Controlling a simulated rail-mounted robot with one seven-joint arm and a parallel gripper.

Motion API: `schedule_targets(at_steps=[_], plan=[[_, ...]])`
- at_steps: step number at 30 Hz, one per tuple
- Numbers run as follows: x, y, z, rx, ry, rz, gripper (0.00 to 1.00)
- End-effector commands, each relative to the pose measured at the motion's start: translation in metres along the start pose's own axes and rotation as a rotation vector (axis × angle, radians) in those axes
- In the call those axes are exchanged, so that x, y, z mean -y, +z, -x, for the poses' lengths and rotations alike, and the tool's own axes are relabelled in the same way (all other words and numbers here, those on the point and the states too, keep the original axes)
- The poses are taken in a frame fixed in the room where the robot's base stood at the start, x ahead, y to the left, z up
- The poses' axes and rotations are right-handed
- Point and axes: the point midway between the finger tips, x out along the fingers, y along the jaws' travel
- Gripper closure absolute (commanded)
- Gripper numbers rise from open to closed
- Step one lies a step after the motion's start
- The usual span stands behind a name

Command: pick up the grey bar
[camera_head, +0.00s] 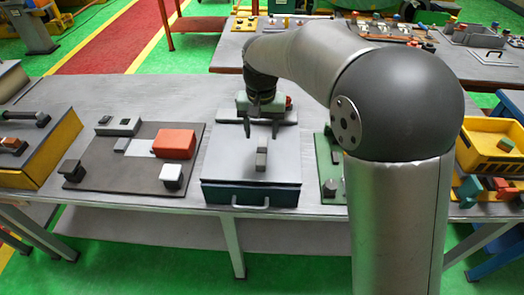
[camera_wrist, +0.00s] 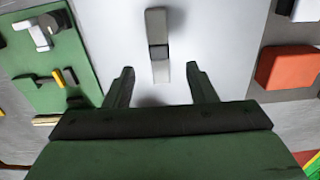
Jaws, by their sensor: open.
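The grey bar (camera_head: 261,158) stands out on the pale top of a box (camera_head: 225,165) with a dark green front and a handle. In the wrist view the bar (camera_wrist: 156,25) is narrow, with a darker band at its middle, and points toward my gripper. My gripper (camera_head: 262,128) is open and empty. In the wrist view my gripper's two fingers (camera_wrist: 160,72) are spread on either side of the bar's near end, and I see no contact. The exact height of the fingers above the box top is unclear.
Left of the box is a dark board with a red block (camera_head: 174,143) and small grey blocks. Right of it is a green board (camera_head: 330,172) with fittings, partly hidden by my arm. A yellow bin (camera_head: 482,150) stands farther right.

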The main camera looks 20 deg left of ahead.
Motion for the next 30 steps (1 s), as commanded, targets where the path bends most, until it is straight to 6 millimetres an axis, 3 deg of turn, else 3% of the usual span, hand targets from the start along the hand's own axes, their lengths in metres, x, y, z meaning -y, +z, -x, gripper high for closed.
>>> schedule_targets(at_steps=[8,15,24,25,30], plan=[[-0.001,0.001,-0.020,0.002,0.001,0.000,0.49],[-0.002,0.001,-0.055,0.002,0.000,0.000,0.49],[-0.002,0.001,-0.064,-0.001,-0.001,0.000,0.49],[-0.002,0.001,-0.064,-0.001,-0.001,0.000,0.52],[-0.002,0.001,-0.063,-0.001,-0.001,0.000,0.99]])
